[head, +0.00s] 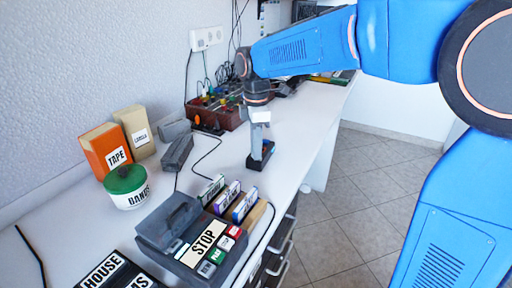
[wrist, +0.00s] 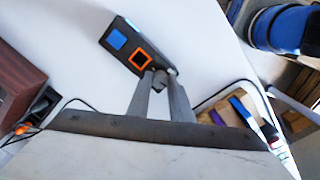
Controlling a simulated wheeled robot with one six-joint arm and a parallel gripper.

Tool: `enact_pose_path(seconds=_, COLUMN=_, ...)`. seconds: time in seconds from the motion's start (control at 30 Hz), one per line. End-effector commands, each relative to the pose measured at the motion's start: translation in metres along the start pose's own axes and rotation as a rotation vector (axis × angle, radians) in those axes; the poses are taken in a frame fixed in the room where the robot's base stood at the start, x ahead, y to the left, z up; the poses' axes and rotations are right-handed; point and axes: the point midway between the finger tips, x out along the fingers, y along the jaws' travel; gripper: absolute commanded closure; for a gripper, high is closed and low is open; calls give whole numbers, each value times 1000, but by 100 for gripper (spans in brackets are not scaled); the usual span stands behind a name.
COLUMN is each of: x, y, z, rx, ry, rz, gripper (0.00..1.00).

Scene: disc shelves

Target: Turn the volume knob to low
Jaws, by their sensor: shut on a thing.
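A small dark box (wrist: 128,47) with a blue square and an orange-framed square on top lies on the white table. In the head view the dark box (head: 258,161) stands below my gripper, near the table's right edge. My gripper (wrist: 161,80) points at the end of the box in the wrist view, its two fingers close together on the small grey volume knob (wrist: 161,73). The fingers hide most of the knob, and its setting cannot be read. In the head view my gripper (head: 263,145) comes down on the box from above.
A player with a STOP label (head: 208,240) and several upright cases (head: 228,195) stand at the front. A green-lidded tub (head: 126,186), orange TAPE box (head: 105,148) and beige box (head: 135,131) stand left. A brown crate (head: 215,115) stands behind. Table between is mostly clear, with a thin cable.

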Motion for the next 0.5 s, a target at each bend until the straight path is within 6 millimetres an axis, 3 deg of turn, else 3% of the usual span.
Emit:
enact_pose_path(seconds=0.17, x=0, y=0, z=0, rx=1, ry=0, rz=0, gripper=100)
enact_pose_path(seconds=0.2, x=0, y=0, z=0, rx=1, ry=0, rz=0, gripper=71)
enact_pose_path(seconds=0.27, x=0, y=0, z=0, rx=1, ry=0, rz=0, gripper=61)
enact_pose_path(seconds=0.5, x=0, y=0, z=0, rx=1, ry=0, rz=0, gripper=61)
